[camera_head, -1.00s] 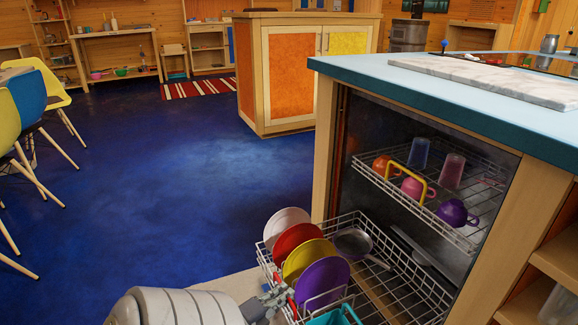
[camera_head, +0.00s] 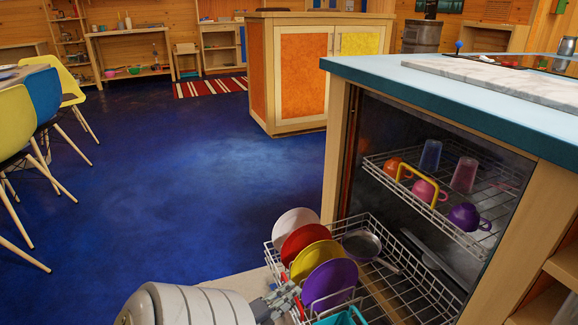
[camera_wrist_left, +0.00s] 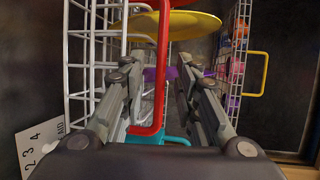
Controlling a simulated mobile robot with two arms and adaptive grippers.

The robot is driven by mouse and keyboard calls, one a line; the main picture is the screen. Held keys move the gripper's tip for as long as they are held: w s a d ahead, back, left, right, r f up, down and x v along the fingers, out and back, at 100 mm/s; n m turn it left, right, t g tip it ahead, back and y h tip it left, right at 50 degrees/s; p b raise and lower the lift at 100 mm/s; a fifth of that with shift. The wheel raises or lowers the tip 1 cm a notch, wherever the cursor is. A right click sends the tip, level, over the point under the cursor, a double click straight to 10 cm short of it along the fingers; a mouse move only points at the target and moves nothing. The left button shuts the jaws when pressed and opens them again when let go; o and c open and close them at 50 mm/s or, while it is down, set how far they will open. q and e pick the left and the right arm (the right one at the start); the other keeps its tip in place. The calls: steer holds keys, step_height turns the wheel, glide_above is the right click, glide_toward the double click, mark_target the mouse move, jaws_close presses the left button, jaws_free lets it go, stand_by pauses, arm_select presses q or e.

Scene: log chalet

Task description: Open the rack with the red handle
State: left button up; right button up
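The lower rack (camera_head: 413,284) is a white wire basket that stands out from the dishwasher, with plates in it. Its red handle (camera_wrist_left: 160,75) shows in the left wrist view as an upright bar with a bend at the bottom. In the head view the handle is mostly hidden behind my left gripper (camera_head: 289,299). My left gripper (camera_wrist_left: 160,85) also shows in the wrist view, its two fingers apart on either side of the red bar. My right gripper is in neither view.
The upper rack (camera_head: 478,236) with the yellow handle (camera_head: 424,180) holds cups inside the dishwasher. A blue counter (camera_head: 400,92) covers it. A yellow plate (camera_wrist_left: 185,25) stands close ahead of my left fingers. Blue floor (camera_head: 190,190) lies open to the left.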

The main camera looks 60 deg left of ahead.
arm_select(q)
steer(key=v, duration=1.1)
steer(key=shift+s, duration=0.2)
steer(key=shift+r, duration=0.1)
